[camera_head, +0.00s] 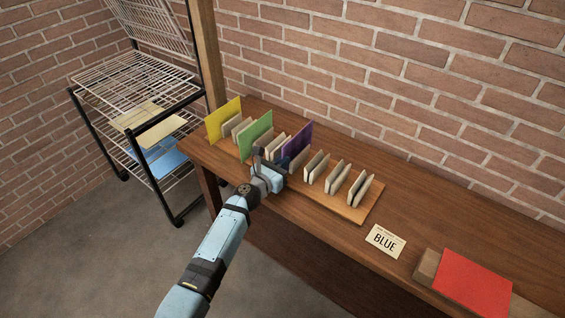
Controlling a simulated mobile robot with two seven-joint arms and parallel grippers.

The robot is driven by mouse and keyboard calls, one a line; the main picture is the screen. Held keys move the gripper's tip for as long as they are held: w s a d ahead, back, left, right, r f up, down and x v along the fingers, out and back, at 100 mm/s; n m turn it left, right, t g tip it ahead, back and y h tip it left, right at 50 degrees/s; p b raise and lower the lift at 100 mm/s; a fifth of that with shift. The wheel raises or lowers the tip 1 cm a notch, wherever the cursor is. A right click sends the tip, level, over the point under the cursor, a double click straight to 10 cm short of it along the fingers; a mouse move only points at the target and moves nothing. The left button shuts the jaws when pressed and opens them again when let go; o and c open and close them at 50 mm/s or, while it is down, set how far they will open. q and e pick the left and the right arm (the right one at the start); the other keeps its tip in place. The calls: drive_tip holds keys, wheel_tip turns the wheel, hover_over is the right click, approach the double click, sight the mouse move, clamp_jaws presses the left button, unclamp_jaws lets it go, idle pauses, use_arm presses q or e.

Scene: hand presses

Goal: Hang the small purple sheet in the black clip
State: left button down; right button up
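The purple sheet (298,139) stands upright in the wooden rack (357,211) on the table, between pale dividers. My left gripper (272,158) is at the front of the rack, close to the near lower edge of the purple sheet. Its fingers are small and dark here. I cannot tell whether they are open or shut, or whether they touch the sheet. My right gripper is out of view. I cannot make out a black clip in this view.
A yellow sheet (223,120) and a green sheet (256,134) stand in the rack to the left. A wire shelf rack (133,75) stands at left.

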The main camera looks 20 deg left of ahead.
use_arm(q)
wheel_tip(320, 180, up, 6)
drive_tip(key=p, duration=0.4)
drive_tip(key=shift+r, duration=0.1)
drive_tip(key=shift+r+p, duration=0.1)
drive_tip(key=shift+p, duration=0.2)
drive_tip(key=shift+f, duration=0.2)
drive_tip(key=shift+s, duration=0.95)
drive_tip(key=p, duration=0.1)
approach(283, 148)
drive_tip(key=x, duration=0.3)
drive_tip(key=shift+r, duration=0.1)
drive_tip(key=shift+s, duration=0.1)
